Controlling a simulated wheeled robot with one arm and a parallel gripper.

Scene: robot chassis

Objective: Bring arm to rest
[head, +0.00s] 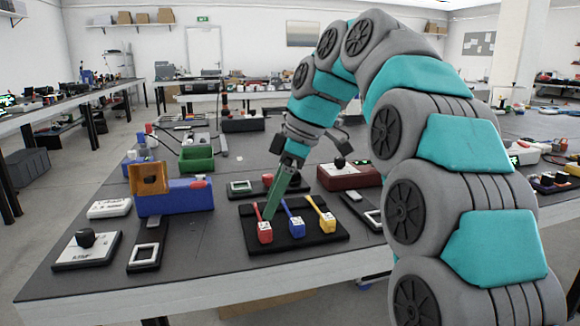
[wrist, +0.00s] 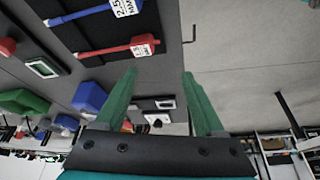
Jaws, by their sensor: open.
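My arm (head: 415,135) arches from the right of the head view over the table. My gripper (head: 268,212) points down, with its green fingers beside or in front of the red-handled tool (head: 265,233); whether they touch cannot be told. In the wrist view the two green fingers of my gripper (wrist: 158,73) stand apart with nothing held between them. The red tool (wrist: 105,50) and the blue tool (wrist: 80,15) lie on the black holder, apart from the fingers in that view.
The black holder (head: 330,241) also carries a blue tool (head: 295,226) and a yellow tool (head: 325,217). A blue box (head: 175,199), a green bin (head: 197,160) and a dark red box (head: 350,179) stand around it. The table's front edge (head: 200,287) is near.

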